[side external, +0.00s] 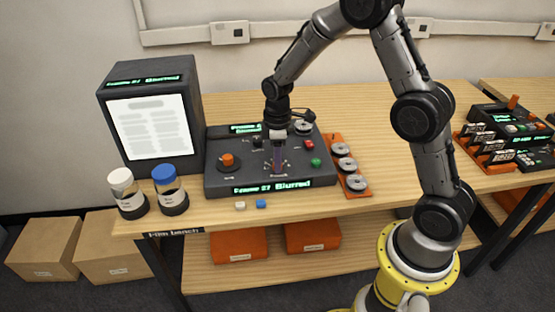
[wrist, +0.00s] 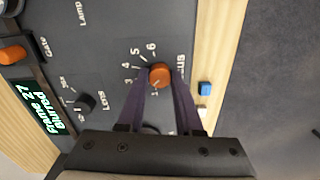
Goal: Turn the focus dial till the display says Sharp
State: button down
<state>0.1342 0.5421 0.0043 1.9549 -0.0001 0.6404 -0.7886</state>
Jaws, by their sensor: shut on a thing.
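The focus dial (wrist: 160,76) is a round orange knob on the dark console (side external: 215,185), beside numbers and partly covered lettering ending in "cus". My gripper (wrist: 163,74) has a purple finger on each side of the dial and is shut on it. In the side view my gripper (side external: 278,174) points down at the console's front middle and hides the dial. The front display (side external: 272,187) reads Blurred in green. The wrist view's display (wrist: 38,110) reads "Frame 27 Blurred". The screen (side external: 150,125) at left shows a blurred page.
A second orange knob (side external: 228,160) is left of my gripper. Red (side external: 309,145) and green (side external: 316,162) buttons are to the right. Two capped jars (side external: 170,190) (side external: 127,193) stand front left. Small blue (side external: 261,204) and white blocks lie in front.

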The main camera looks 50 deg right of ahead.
jog(key=shift+m, duration=2.8)
jog(key=c, duration=0.6)
grip_release()
notch_tip(320, 180, up, 14)
jog(key=shift+f, duration=0.1)
